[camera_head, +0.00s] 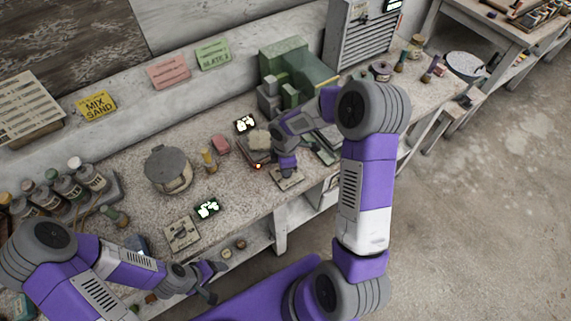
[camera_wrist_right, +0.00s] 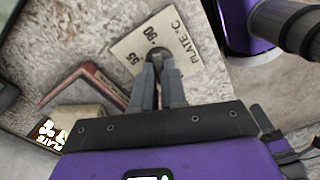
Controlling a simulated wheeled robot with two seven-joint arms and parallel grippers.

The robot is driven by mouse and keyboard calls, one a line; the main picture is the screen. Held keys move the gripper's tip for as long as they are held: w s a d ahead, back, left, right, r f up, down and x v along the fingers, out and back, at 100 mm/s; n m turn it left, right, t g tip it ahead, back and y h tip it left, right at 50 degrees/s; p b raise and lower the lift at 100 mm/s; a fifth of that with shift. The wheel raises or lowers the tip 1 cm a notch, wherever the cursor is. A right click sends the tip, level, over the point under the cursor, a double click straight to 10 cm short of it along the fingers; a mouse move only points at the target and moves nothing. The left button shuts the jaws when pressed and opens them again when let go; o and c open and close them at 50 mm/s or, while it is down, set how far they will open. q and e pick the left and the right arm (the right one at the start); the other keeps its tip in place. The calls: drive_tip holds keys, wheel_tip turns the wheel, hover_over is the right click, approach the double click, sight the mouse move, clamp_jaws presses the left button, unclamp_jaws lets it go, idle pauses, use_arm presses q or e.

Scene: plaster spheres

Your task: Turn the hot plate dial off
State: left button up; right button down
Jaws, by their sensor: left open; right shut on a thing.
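The hot plate dial (camera_wrist_right: 156,52) is a dark knob on a pale panel (camera_wrist_right: 125,45) marked "PLATE °C", with 55 and 90 readable. My right gripper (camera_wrist_right: 158,66) is shut on the knob; the fingers cover part of it, and I cannot read its setting. In the head view my right gripper (camera_head: 287,172) is over the panel (camera_head: 290,184) near the bench's front edge. The hot plate (camera_head: 250,154) lies just left of it with a pale block on top and a glowing red light (camera_head: 258,166). My left gripper (camera_head: 211,284) is open and empty, in front of the bench.
A lit display (camera_head: 245,123) stands behind the hot plate; a green-lit display (camera_head: 206,208) and a second dial panel (camera_head: 181,234) are further left. Green boxes are behind.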

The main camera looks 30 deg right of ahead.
drive_tip(key=n+p, duration=0.2)
drive_tip(key=n, duration=0.2)
drive_tip(key=shift+r, duration=0.1)
drive_tip(key=shift+s+n+p, duration=0.1)
drive_tip(key=shift+n+p, duration=0.75)
drive_tip(key=shift+n, duration=0.85)
drive_tip(key=c, duration=1.2)
unclamp_jaws()
wheel_tip(320, 180, up, 7)
drive_tip(key=shift+r+p, duration=0.2)
drive_tip(key=shift+p, duration=0.5)
drive_tip(key=shift+s, duration=0.1)
